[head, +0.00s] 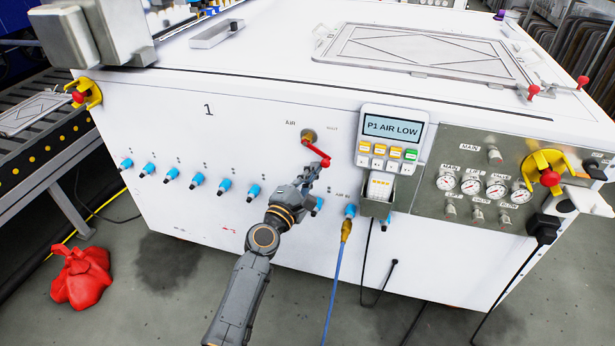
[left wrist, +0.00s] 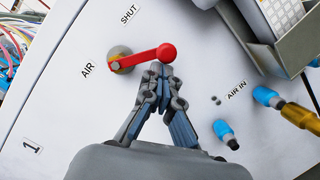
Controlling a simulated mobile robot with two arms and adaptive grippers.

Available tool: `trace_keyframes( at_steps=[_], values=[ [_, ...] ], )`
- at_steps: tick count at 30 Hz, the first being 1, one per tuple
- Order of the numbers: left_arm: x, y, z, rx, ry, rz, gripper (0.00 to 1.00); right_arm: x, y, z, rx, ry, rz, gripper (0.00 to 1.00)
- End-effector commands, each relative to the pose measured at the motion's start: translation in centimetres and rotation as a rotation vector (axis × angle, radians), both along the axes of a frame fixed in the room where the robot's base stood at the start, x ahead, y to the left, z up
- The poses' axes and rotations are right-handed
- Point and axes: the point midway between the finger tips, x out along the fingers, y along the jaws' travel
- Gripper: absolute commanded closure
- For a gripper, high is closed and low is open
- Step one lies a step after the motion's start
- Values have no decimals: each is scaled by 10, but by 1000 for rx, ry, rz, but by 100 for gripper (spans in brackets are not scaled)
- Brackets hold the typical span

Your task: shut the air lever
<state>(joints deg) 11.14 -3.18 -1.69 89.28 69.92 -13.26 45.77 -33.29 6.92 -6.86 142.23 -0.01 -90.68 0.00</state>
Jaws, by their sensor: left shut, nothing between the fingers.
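The air lever (head: 316,151) is a red cranked handle on a brass valve (head: 308,136) in the white machine's front panel. In the left wrist view the lever (left wrist: 143,57) runs right from its pivot, then a red grip comes toward the camera. The labels AIR (left wrist: 87,69) and SHUT (left wrist: 129,14) are beside the valve; the lever points at neither. My left gripper (head: 310,178) is shut and empty, just below the lever. In the left wrist view its fingertips (left wrist: 158,70) are close beside the grip; contact is unclear. My right gripper is not seen.
A control box (head: 391,130) reading "P1 AIR LOW" sits right of the lever, with a tray below. Blue fittings (head: 225,185) line the panel, and a blue hose (head: 334,280) hangs from one. A gauge panel (head: 485,170) is further right. A red bag (head: 82,275) lies on the floor.

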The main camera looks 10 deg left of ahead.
Motion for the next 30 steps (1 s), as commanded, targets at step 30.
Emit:
trace_keyframes(
  at_steps=[30],
  values=[
    [0,-15,22,-246,8,-4,100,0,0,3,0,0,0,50]
  ],
)
